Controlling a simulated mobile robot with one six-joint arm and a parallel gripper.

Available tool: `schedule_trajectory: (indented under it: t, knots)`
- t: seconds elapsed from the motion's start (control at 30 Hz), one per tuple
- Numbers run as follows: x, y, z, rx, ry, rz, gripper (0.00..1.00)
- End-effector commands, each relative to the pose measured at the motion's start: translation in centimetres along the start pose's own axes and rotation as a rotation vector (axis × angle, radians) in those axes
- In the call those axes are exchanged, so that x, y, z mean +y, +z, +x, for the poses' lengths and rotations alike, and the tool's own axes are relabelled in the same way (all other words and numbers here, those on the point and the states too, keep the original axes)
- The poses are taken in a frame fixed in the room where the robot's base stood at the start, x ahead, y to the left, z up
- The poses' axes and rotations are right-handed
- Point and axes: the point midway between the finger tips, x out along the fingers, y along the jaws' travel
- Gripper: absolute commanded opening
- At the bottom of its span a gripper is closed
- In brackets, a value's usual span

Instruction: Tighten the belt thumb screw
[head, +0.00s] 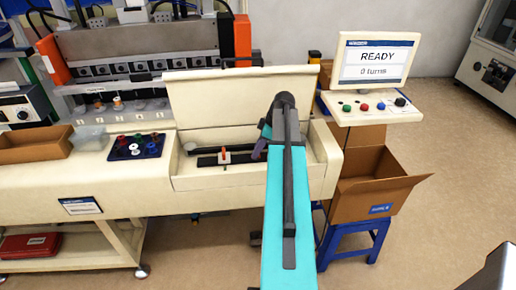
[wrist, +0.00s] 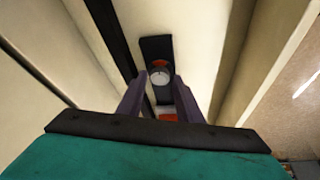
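In the wrist view, a round grey knob with a red mark (wrist: 160,76), which looks like the thumb screw, sits on a dark bracket (wrist: 157,47) inside the open machine housing. My gripper (wrist: 158,88) is open, its two fingers spread on either side below the knob. I cannot tell whether they reach it; a gap shows between them. In the head view, my gripper (head: 262,141) is down in the open housing (head: 210,172), and my teal arm hides the knob. A display (head: 376,62) reads READY and 0 turns.
The raised lid (head: 240,98) stands behind my gripper. An orange-and-white piece (head: 225,155) is on a dark bar to its left. A tray of coloured knobs (head: 136,146) lies farther left. An open cardboard box (head: 370,200) stands right of the housing.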

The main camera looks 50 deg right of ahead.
Motion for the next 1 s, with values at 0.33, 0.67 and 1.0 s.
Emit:
schedule_trajectory:
  t: [0.33, 0.67, 1.0]
  knots:
    - [0.00, 0.07, -0.03, 0.000, 0.001, 0.001, 0.12]
    - [-0.08, 0.11, -0.01, 0.000, 0.005, 0.014, 0.02]
    - [-0.31, 0.16, 0.10, -0.001, 0.053, 0.128, 0.02]
